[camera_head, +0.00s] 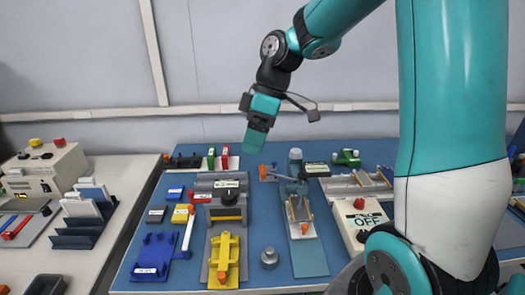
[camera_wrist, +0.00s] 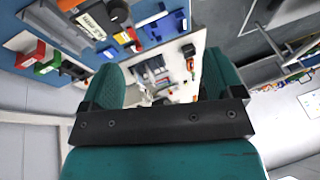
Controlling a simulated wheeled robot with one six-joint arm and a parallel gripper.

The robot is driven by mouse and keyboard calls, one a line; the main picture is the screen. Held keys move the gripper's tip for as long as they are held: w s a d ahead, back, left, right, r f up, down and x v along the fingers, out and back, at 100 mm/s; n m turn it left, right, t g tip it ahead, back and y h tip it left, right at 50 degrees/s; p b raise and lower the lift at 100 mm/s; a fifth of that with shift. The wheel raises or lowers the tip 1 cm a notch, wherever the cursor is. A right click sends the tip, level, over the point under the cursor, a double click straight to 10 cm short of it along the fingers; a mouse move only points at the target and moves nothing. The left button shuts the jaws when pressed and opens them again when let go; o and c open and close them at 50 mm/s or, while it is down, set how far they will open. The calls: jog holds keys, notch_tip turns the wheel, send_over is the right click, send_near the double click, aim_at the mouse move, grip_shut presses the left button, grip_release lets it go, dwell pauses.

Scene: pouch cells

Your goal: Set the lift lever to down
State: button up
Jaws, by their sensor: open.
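My gripper (camera_head: 252,140) hangs in the air above the back of the blue bench, apart from everything on it. In the wrist view its two teal fingers (camera_wrist: 161,72) stand wide apart with nothing held between them. A white lever-like bar with an orange tip (camera_head: 187,230) leans upright beside a blue fixture (camera_head: 153,257) at the front left of the bench. A grey clamp-like device with a dark arm (camera_head: 298,207) stands on a pale plate near the middle. The labels are too small to read, so I cannot tell which part is the lift lever.
A yellow fixture (camera_head: 223,260) stands at the front, with a grey metal weight (camera_head: 269,258) beside it. A control box marked OFF (camera_head: 360,222) has a red button. Red and green blocks stand at the back left. My arm hides part of the right side.

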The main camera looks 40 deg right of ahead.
jog(key=n+p, duration=0.1)
jog(key=p, duration=0.2)
send_near(267, 173)
jog(key=shift+n+y, duration=0.3)
jog(key=x, duration=0.3)
jog(key=p+x, duration=0.1)
jog(key=x, duration=0.2)
jog(key=d+p+x, duration=0.1)
jog(key=x, duration=0.3)
jog(key=shift+w+a+f, duration=0.1)
jog(key=shift+f, duration=0.2)
jog(key=c, duration=1.3)
jog(key=shift+o, duration=0.2)
jog(key=shift+f+m+g+h+b, duration=0.2)
jog(key=shift+f+g+h, duration=0.85)
jog(key=shift+h, duration=0.6)
jog(key=shift+f+m+g+h+b, duration=0.2)
jog(key=shift+f+g+h, duration=0.85)
jog(key=shift+h, duration=0.6)
jog(key=shift+f, duration=0.1)
